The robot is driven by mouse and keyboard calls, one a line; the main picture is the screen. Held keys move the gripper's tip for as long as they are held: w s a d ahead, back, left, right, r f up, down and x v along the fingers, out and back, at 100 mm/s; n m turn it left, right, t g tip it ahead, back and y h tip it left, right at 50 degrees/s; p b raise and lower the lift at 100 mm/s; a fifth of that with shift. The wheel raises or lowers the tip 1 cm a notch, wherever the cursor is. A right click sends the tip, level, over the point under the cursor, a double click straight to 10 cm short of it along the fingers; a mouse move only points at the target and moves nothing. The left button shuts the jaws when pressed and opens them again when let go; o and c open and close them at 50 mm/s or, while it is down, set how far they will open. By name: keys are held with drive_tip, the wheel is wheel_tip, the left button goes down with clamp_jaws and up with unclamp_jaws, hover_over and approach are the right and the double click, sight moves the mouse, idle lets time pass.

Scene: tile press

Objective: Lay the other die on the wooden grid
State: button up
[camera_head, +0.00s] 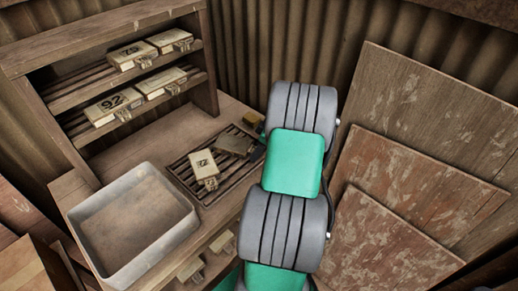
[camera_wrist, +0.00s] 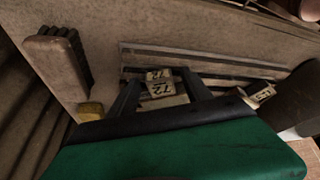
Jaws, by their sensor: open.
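The wooden grid (camera_head: 178,172) lies on the bench, its dark slats also crossing the wrist view (camera_wrist: 215,82). A pale die with a dark number (camera_head: 203,168) lies on it, and a darker, shadowed block (camera_head: 235,143) lies at its back right. In the wrist view a die marked 72 (camera_wrist: 160,90) is at the slats between the two fingers of my gripper (camera_wrist: 159,79), which stand apart on either side of it. Whether the fingers touch it cannot be told. Another numbered die (camera_wrist: 262,95) lies right of the gripper. My arm mostly hides the gripper in the head view.
A wooden shelf (camera_head: 150,95) at the back left holds several numbered dies. An empty metal tray (camera_head: 130,255) stands left of the grid. Several more small blocks (camera_head: 190,268) show below the bench front. Boards (camera_head: 400,170) lean at the right. A ridged block (camera_wrist: 58,62) shows in the wrist view.

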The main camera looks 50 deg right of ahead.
drive_tip(key=shift+r, duration=0.25)
drive_tip(key=v, duration=1.2)
drive_tip(key=w+a+r+m, duration=0.1)
drive_tip(key=w+a+r, duration=0.15)
drive_tip(key=a, duration=0.55)
drive_tip(key=w+a+r, duration=0.2)
drive_tip(key=w+a, duration=0.1)
drive_tip(key=a, duration=0.6)
drive_tip(key=s+a+m, duration=0.1)
drive_tip(key=s+a, duration=0.2)
drive_tip(key=a, duration=0.3)
drive_tip(key=s+a+m+h, duration=0.1)
drive_tip(key=s+a, duration=0.2)
drive_tip(key=a, duration=0.4)
drive_tip(key=s+a+f+m, duration=0.1)
drive_tip(key=s+a, duration=0.3)
drive_tip(key=a, duration=0.3)
drive_tip(key=shift+m+g+h+b, duration=0.3)
drive_tip(key=shift+g+h, duration=0.1)
drive_tip(key=shift+s+a+f, duration=0.1)
drive_tip(key=shift+f, duration=0.05)
